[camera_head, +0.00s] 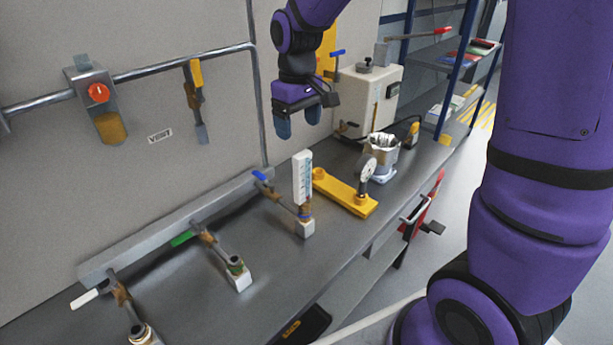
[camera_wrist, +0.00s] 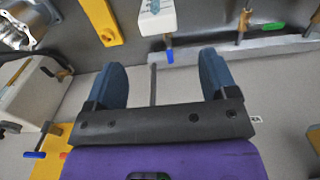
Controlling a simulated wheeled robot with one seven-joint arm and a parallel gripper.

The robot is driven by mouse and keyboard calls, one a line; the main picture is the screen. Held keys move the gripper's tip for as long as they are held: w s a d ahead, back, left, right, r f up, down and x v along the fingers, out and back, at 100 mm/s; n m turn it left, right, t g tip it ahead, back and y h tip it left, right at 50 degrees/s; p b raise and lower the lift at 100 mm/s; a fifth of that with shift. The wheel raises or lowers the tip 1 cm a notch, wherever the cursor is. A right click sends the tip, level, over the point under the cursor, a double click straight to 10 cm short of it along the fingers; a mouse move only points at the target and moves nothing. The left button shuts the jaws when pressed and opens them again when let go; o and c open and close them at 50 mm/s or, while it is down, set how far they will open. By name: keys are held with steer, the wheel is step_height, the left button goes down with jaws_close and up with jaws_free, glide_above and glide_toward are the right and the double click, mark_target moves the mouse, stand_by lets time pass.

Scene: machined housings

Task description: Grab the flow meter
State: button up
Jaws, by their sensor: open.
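The flow meter (camera_head: 302,178) is a white upright block with a blue-marked scale on its face. In the head view it stands at the end of the blue-handled valve line, over a small white block on the bench. In the wrist view the flow meter (camera_wrist: 157,14) shows at the top edge, cut off by the frame. My gripper (camera_head: 299,121) is open and empty, above the flow meter in the head view and apart from it. In the wrist view the fingers of my gripper (camera_wrist: 160,65) are spread, with the flow meter beyond their tips.
A yellow bracket (camera_head: 345,192) with a round gauge (camera_head: 366,168) lies right of the flow meter. Behind it stand a cream box (camera_head: 366,98) and a silver canister (camera_head: 381,150). Green-handled (camera_head: 183,239) and white-handled (camera_head: 84,299) valves are nearer. A pipe (camera_head: 180,67) runs along the wall.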

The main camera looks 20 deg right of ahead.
mark_target(303, 154)
step_height(303, 154, down, 5)
steer(key=shift+f, duration=0.1)
steer(key=f, duration=0.3)
steer(key=s+f, duration=0.1)
steer(key=shift+d+f, duration=0.2)
steer(key=shift+d, duration=0.05)
steer(key=shift+f, duration=0.55)
steer(key=c, duration=1.1)
